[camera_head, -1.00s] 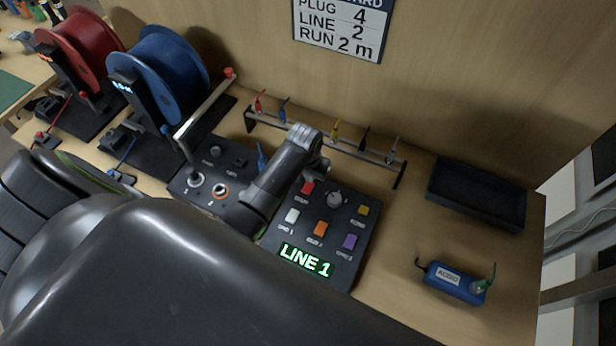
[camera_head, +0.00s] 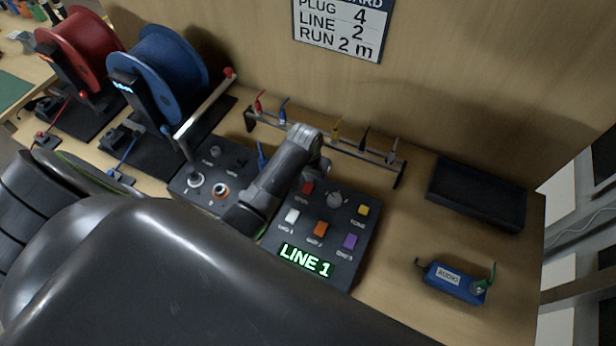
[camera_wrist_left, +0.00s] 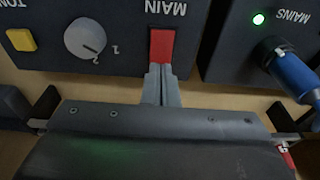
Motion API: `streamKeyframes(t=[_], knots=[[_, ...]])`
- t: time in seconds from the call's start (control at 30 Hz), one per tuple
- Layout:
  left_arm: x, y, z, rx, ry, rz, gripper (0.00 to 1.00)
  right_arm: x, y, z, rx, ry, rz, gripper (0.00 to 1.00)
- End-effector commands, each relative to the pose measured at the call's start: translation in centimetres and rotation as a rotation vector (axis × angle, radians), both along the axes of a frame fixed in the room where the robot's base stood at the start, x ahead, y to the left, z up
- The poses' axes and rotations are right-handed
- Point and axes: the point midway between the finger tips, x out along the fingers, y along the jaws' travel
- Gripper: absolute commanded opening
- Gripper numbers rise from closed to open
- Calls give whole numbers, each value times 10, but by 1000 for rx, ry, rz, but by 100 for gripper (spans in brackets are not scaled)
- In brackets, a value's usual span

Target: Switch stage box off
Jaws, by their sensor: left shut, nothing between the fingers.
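The stage box appears to be the dark sloped panel (camera_head: 335,262) with a lit green "LINE 1" display (camera_head: 305,260). Its red MAIN switch (camera_head: 308,188) is at the upper left of the panel; it also shows in the left wrist view (camera_wrist_left: 161,45). My left gripper (camera_wrist_left: 160,72) is shut and empty, its fingertips right at the near edge of the red switch. I cannot tell whether they touch. In the head view my left gripper (camera_head: 315,170) is partly hidden behind its own wrist. My right gripper is not in view.
A grey knob (camera_wrist_left: 85,38) and a yellow button (camera_wrist_left: 20,40) are beside the switch. A second panel (camera_head: 205,178) with a lit MAINS lamp (camera_wrist_left: 258,18) and a blue plug (camera_wrist_left: 293,72) adjoins. A plug rack (camera_head: 360,152) stands behind; a black tray (camera_head: 478,192) and blue box (camera_head: 455,282) are right.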

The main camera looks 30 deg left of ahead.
Motion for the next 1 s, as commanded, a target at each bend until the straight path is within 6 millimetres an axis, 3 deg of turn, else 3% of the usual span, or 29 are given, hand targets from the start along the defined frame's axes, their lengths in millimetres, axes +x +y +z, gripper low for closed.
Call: streamKeyframes(t=[1.0], knots=[[0, 0, -10, 0, 0, 0, 0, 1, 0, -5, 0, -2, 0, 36]])
